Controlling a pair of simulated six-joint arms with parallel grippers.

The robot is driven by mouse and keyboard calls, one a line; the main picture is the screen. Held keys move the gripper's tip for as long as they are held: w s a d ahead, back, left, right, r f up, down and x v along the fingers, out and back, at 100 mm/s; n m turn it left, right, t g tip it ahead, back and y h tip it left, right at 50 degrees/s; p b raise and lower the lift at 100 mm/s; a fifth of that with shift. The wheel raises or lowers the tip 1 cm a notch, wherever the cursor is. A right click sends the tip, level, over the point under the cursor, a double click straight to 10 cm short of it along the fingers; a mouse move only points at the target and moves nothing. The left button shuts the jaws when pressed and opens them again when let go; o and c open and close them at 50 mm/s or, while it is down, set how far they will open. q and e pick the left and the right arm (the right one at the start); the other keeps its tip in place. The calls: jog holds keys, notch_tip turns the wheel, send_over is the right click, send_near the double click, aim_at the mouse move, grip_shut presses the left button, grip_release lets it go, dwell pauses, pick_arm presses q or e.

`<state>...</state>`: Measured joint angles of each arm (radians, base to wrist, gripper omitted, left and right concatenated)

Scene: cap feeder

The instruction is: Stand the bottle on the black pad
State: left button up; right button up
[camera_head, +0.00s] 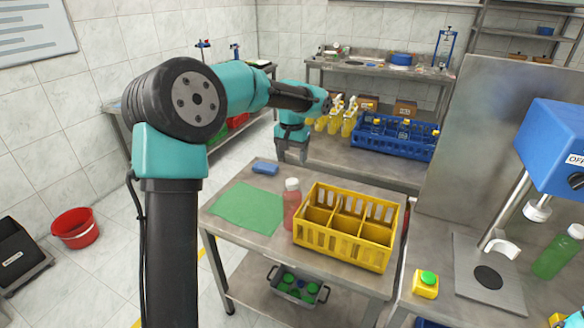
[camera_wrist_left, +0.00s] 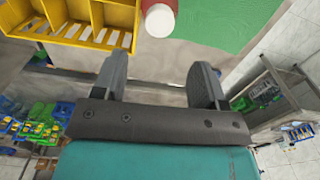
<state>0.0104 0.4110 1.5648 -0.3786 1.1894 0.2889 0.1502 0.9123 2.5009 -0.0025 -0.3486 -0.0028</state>
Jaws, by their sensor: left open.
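A red bottle (camera_head: 291,208) with a white cap stands upright on the metal table, left of the yellow crate. Its white cap (camera_wrist_left: 159,20) shows at the top of the left wrist view. The round black pad (camera_head: 488,277) lies bare on the metal plate under the blue machine at right. A green bottle (camera_head: 558,252) stands right of the pad. My left gripper (camera_head: 292,156) is open and empty beyond the red bottle, apart from it. Its two fingers (camera_wrist_left: 159,78) are spread in the left wrist view.
The yellow divided crate (camera_head: 343,249) is close beside the red bottle. A green mat (camera_head: 247,208) and a blue block (camera_head: 265,167) lie on the same table. The blue machine (camera_head: 555,140) overhangs the pad. A green-button box (camera_head: 426,284) stands left of the plate.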

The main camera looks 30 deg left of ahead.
pick_arm(q)
jog(key=shift+r, duration=0.75)
jog(key=shift+o, duration=0.3)
jog(key=o, duration=0.3)
jog(key=shift+o, duration=0.2)
